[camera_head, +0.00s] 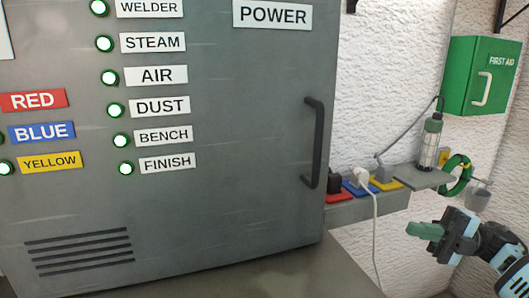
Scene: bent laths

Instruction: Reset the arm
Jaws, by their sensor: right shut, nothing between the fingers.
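My right gripper (410,229) shows at the lower right of the head view, with green fingers pointing left. It is shut and empty, in free air in front of the white wall, and it touches nothing that I can see. My right arm comes in from the lower right corner. My left gripper is not in view.
A grey POWER cabinet (230,120) with lit indicators and a black handle (313,143) fills the left. Plugs stand on red, blue and yellow pads on a wall ledge (375,208). A lamp (431,142), green coil (457,176) and first aid box (474,75) are behind.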

